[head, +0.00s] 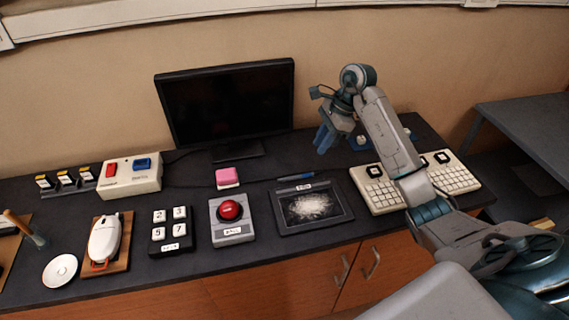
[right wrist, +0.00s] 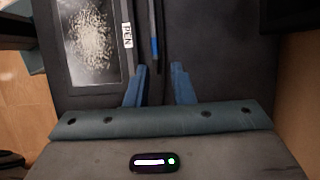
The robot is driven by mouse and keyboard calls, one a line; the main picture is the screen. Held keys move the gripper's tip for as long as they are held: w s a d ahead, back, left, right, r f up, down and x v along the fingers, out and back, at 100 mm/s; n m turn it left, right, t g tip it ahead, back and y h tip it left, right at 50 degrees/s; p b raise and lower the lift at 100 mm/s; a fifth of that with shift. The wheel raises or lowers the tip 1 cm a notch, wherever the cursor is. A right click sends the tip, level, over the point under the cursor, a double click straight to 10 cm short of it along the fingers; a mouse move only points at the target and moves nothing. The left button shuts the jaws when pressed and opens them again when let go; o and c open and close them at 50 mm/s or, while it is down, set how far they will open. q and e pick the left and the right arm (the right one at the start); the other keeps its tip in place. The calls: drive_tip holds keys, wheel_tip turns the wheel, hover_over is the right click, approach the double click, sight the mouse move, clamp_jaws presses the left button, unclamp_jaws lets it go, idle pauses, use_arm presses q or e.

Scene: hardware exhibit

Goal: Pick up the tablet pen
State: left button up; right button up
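The tablet pen (head: 296,177) is a thin dark and blue stick lying along the back edge of the black drawing tablet (head: 287,222), which has a white scribbled patch. My right gripper (head: 323,140) is above and behind the pen, apart from it. In the right wrist view, the blue fingers (right wrist: 161,72) are spread with nothing between their tips. My left gripper is not in view.
Keyboards (head: 374,189) stand right of the tablet, under my right arm. A red button box (head: 231,220) and a pink block (head: 227,178) are left of it. A monitor (head: 226,103) stands behind. The counter (head: 265,195) is clear between tablet and button box.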

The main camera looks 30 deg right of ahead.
approach(304, 174)
drive_tip(key=shift+x, duration=1.15)
drive_tip(key=shift+a+f+p, duration=0.1)
drive_tip(key=shift+f+p, duration=0.2)
drive_tip(key=shift+p, duration=0.1)
drive_tip(key=p+x, duration=0.2)
drive_tip(key=x, duration=0.2)
drive_tip(key=shift+s+a, duration=0.15)
drive_tip(key=shift+a, duration=0.1)
drive_tip(key=shift+f, duration=0.35)
clamp_jaws()
